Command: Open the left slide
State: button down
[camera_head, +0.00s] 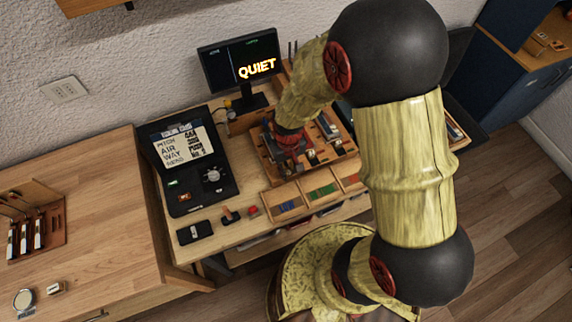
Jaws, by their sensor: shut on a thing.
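A wooden action tray (268,168) with slots and small dark parts stands on the bench below the monitor. My gripper (292,149), red and dark at the end of my yellow arm, is low over the left part of this tray. It is shut on a small part there, which seems to be the left slide. The arm and the gripper hide the fingertips and most of that part, so I cannot tell how far the slide is open.
Coloured compartments (303,200) line the tray's front. An open black case (215,190) lies to the left, with a small dark box (194,232) before it. A monitor (240,62) reading "QUIET" stands behind. A wooden table (95,200) with tools is at far left.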

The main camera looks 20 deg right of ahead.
jog(key=c, duration=1.8)
grip_release()
jog(key=shift+s, duration=0.15)
jog(key=shift+o, duration=0.2)
notch_tip(320, 180, up, 12)
jog(key=shift+s, duration=0.1)
jog(key=s+r+t+b, duration=0.2)
jog(key=s+r, duration=0.3)
jog(key=r, duration=0.3)
jog(key=s+r+t+b, duration=0.2)
jog(key=s+r, duration=0.3)
jog(key=r, duration=0.3)
jog(key=shift+s+r+t+b, duration=0.2)
jog(key=shift+t+b, duration=0.15)
jog(key=shift+t, duration=0.45)
